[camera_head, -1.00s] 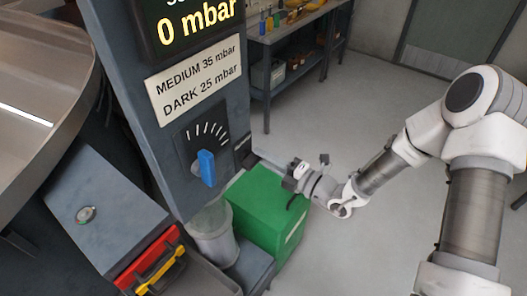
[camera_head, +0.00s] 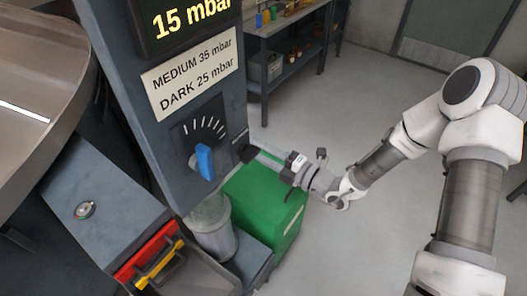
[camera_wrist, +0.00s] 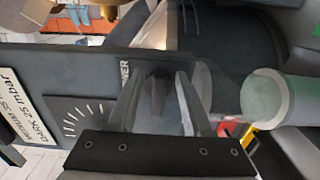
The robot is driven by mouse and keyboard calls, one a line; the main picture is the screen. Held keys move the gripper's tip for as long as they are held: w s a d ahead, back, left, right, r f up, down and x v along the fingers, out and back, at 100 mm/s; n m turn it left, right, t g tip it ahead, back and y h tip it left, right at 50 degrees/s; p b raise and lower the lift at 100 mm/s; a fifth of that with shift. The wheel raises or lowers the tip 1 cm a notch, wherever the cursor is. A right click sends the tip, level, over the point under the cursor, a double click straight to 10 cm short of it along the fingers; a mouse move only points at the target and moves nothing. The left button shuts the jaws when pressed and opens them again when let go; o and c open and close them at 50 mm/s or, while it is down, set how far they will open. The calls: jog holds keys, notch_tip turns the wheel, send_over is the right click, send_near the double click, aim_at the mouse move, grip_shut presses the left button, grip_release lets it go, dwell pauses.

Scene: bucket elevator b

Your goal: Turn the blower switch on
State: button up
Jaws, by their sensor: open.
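The blower switch (camera_wrist: 157,90) is a small dark lever on the grey column's side face, beside a partly hidden label ending in "WER" in the wrist view. My gripper (camera_wrist: 158,82) is open, with one finger on each side of the lever; I cannot tell whether they touch it. In the head view, my gripper (camera_head: 247,151) reaches the column's right edge from the right, and the switch is not clearly visible there. The display (camera_head: 188,18) at the column's top reads 15 mbar.
A blue knob (camera_head: 204,161) with a tick scale is on the column's front, below the sign (camera_head: 190,76). A green box (camera_head: 268,205) and a clear cylinder (camera_head: 213,225) stand below my gripper. Open floor lies to the right.

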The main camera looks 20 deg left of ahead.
jog(key=b+v, duration=0.2)
jog(key=v, duration=1.5)
jog(key=shift+d, duration=0.25)
jog(key=shift+s+r, duration=0.1)
jog(key=shift+r, duration=0.05)
